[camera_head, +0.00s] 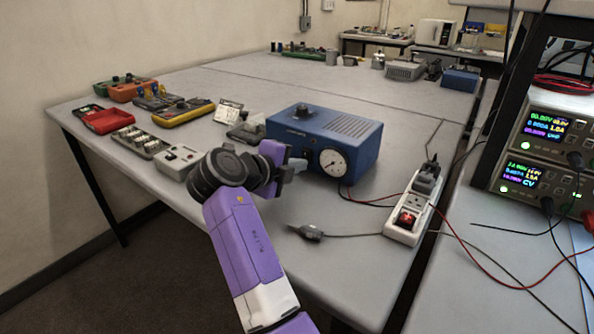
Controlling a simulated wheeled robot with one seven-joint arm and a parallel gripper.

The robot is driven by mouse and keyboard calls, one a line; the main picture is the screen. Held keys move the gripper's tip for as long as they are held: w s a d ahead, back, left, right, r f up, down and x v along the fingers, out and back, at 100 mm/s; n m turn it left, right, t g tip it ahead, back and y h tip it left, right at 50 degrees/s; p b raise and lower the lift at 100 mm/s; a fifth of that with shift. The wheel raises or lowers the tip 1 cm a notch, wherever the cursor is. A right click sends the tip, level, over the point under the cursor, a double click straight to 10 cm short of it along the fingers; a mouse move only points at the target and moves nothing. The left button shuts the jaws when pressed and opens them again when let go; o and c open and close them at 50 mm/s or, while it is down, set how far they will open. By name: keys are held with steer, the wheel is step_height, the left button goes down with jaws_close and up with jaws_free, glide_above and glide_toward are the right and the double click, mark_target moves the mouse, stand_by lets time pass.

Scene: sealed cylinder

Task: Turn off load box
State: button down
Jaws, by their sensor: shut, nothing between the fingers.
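A blue box (345,138), which looks like the load box, sits on the grey table in the middle of the view. It has a dark knob and vent slots on top, and a round white gauge (333,162) on its front. Red and black leads run from its lower right. My gripper (300,165) is shut and empty, just in front of the box's front left part, left of the gauge. Whether it touches the box I cannot tell. My wrist hides part of the box's left front. A white power strip (401,229) with a lit red switch (406,219) lies to the right.
A loose grey plug (309,232) lies in front of the box. Power supplies (541,179) are on the right. The table behind the box is largely clear.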

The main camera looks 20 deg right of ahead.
steer(key=shift+p, duration=0.3)
steer(key=shift+r, duration=0.1)
steer(key=shift+r, duration=0.7)
